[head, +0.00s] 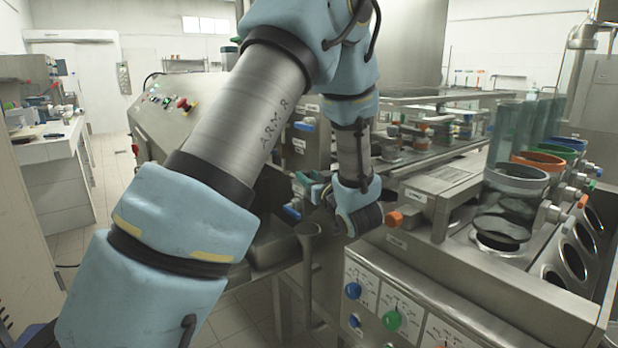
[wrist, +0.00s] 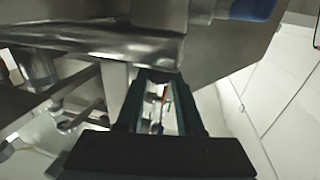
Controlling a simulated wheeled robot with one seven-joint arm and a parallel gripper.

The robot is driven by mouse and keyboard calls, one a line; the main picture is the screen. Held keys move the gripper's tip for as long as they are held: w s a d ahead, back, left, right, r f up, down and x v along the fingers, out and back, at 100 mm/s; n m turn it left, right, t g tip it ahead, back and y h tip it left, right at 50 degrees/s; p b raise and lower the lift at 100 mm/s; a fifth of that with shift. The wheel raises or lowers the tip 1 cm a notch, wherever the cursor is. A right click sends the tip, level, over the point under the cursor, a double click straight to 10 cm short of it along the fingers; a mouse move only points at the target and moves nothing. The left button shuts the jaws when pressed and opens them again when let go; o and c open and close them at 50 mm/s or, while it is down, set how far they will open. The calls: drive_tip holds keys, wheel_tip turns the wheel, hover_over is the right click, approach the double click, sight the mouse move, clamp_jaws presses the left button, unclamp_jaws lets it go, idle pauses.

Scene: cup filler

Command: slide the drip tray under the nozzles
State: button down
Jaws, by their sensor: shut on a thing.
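The drip tray looks to be the shiny steel, rounded-edged piece (wrist: 110,45) in the upper left of the wrist view. My gripper (wrist: 157,78) has its two dark fingers at the steel's lower edge and is shut on it. In the head view a steel tray-like basin (head: 268,243) shows low in front of the machine, partly behind my arm. My wrist hangs down beside the machine front there, and the fingertips are hard to make out. I cannot pick out the nozzles; my arm covers part of the machine.
The filler with its sloped control panel (head: 175,110) stands behind my arm. A steel counter with blue and green knobs (head: 392,320) and tall cup tubes (head: 515,175) is close on the right. A blue part (wrist: 250,8) shows near the gripper. Tiled floor (head: 105,265) is open at left.

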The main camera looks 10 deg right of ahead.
idle(0.5)
drive_tip(key=d+b+v, duration=0.1)
drive_tip(key=d+v, duration=0.1)
drive_tip(key=v, duration=0.9)
drive_tip(key=shift+w+d, duration=0.2)
drive_tip(key=shift+d, duration=0.05)
drive_tip(key=c, duration=0.8)
unclamp_jaws()
drive_tip(key=shift+s, duration=0.1)
drive_tip(key=shift+s, duration=0.1)
drive_tip(key=b+v, duration=0.2)
drive_tip(key=v, duration=0.8)
drive_tip(key=shift+s, duration=0.3)
drive_tip(key=shift+s, duration=0.1)
